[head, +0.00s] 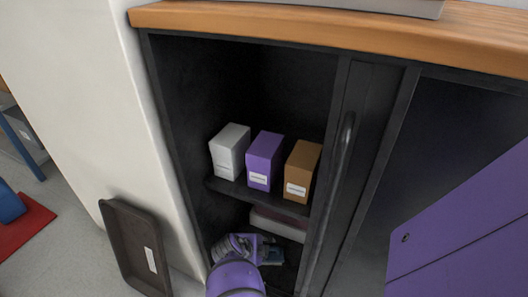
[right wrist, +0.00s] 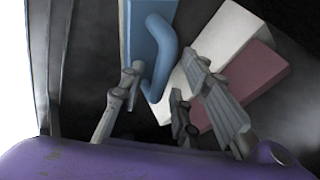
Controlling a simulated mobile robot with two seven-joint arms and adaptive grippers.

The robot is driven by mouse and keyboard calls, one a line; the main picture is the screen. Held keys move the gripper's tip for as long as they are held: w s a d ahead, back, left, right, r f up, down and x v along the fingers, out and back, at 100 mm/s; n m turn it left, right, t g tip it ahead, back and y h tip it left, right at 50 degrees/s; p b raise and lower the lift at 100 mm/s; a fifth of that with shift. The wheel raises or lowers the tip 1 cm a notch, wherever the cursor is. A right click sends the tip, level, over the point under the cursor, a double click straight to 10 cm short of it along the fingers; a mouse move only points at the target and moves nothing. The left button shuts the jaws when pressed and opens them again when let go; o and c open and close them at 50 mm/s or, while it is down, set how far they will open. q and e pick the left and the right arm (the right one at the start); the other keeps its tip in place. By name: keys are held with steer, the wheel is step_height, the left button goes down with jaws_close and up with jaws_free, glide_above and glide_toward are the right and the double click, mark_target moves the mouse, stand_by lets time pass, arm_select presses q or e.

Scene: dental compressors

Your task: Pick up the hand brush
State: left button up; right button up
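A blue object with a curved, tube-like handle, which looks like the hand brush (right wrist: 160,62), lies in the lower compartment of the dark cabinet. It shows at the top middle of the right wrist view, and its far end is cut off. My right gripper (right wrist: 163,88) is open, with one finger left of the handle and the other right of it. I cannot tell whether the fingers touch it. In the head view the right gripper (head: 266,250) is low inside the cabinet and small, and it largely hides the brush. My left gripper is out of view.
A white and maroon box (right wrist: 230,60) lies just right of the gripper. Above, a shelf (head: 255,196) holds a white box (head: 229,150), a purple box (head: 264,160) and a brown box (head: 302,170). A dark tray (head: 135,247) leans on the wall outside.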

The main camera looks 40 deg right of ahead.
jaws_close()
step_height(320, 180, up, 10)
steer(key=p, duration=0.4)
steer(key=shift+p, duration=0.35)
steer(key=shift+c, duration=2.3)
jaws_free()
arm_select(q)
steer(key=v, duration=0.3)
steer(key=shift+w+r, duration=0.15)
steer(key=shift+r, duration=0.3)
arm_select(e)
jaws_close()
